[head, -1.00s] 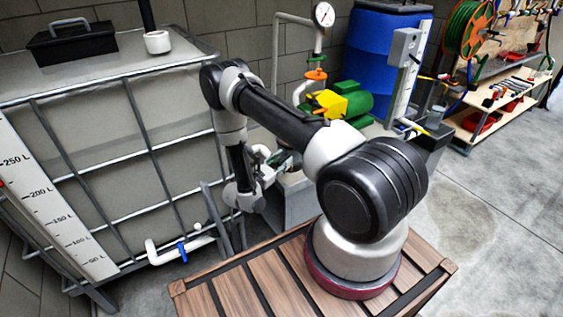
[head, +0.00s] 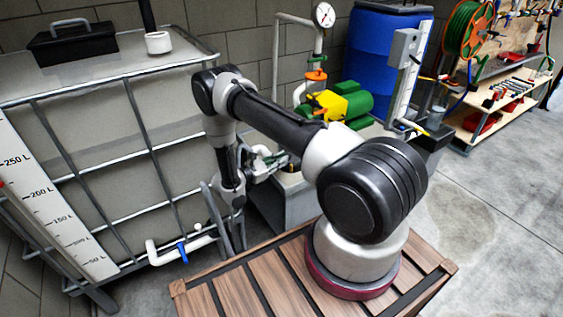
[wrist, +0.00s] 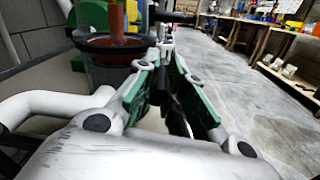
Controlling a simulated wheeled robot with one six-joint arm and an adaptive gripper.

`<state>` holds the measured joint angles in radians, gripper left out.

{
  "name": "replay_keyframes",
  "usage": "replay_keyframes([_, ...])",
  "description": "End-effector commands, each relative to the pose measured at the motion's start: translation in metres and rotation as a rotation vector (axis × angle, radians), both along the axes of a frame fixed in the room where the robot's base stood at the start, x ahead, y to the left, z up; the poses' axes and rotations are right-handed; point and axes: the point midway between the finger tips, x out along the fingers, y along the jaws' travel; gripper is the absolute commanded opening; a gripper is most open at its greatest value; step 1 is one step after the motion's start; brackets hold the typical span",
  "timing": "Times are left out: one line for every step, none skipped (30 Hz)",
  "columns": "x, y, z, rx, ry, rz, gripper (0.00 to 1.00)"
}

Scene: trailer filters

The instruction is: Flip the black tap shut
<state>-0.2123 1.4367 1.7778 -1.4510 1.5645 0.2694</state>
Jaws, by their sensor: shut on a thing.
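My gripper (wrist: 166,62) reaches away from the camera in the wrist view, its two green-padded fingers close together at the tips. A dark piece (wrist: 168,82) shows between the fingers and looks like part of the black tap; its full shape is hidden by them. A black bar (wrist: 174,17) lies just beyond the tips, and I cannot tell whether it is the same part. In the head view my gripper (head: 266,160) is small, beside the grey stand below the pump, and the tap cannot be made out there.
A dark bucket-like vessel with a reddish-brown top (wrist: 112,50) stands left of my fingers. A white pipe (wrist: 50,103) curves close at lower left. The caged tank (head: 110,130) with a blue-handled outlet (head: 182,251) stands left. The floor (wrist: 225,75) is open to the right.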

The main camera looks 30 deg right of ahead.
Motion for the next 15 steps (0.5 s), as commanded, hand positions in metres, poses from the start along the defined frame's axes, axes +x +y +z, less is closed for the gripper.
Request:
replay_keyframes([0.0025, 0.0002, -0.0012, 0.003, -0.004, -0.029, 0.0])
replay_keyframes([0.0028, 0.0002, -0.0014, 0.004, -0.002, -0.044, 0.0])
replay_keyframes([0.003, 0.0002, -0.0014, 0.004, -0.002, -0.059, 0.0])
replay_keyframes([0.0031, 0.0002, -0.0014, 0.004, -0.001, -0.066, 0.0])
replay_keyframes([0.003, 0.0002, -0.0014, 0.005, 0.0, -0.072, 0.0])
replay_keyframes([0.0028, 0.0002, -0.0015, 0.005, 0.001, -0.076, 0.0])
replay_keyframes([0.0027, 0.0001, -0.0015, 0.005, 0.001, -0.076, 0.0])
replay_keyframes([0.0027, 0.0, -0.0015, 0.006, 0.002, -0.075, 0.0])
replay_keyframes([0.0027, 0.0001, -0.0016, 0.006, 0.002, -0.075, 0.0])
replay_keyframes([0.0027, 0.0, -0.0016, 0.006, 0.002, -0.075, 0.0])
replay_keyframes([0.0026, 0.0, -0.0016, 0.005, 0.002, -0.074, 0.0])
replay_keyframes([0.0026, 0.0001, -0.0016, 0.006, 0.001, -0.074, 0.0])
replay_keyframes([0.0026, 0.0001, -0.0017, 0.006, 0.001, -0.074, 0.13])
replay_keyframes([0.0026, 0.0001, -0.0017, 0.006, 0.001, -0.074, 0.19])
replay_keyframes([0.0025, 0.0001, -0.0018, 0.005, 0.002, -0.074, 0.26])
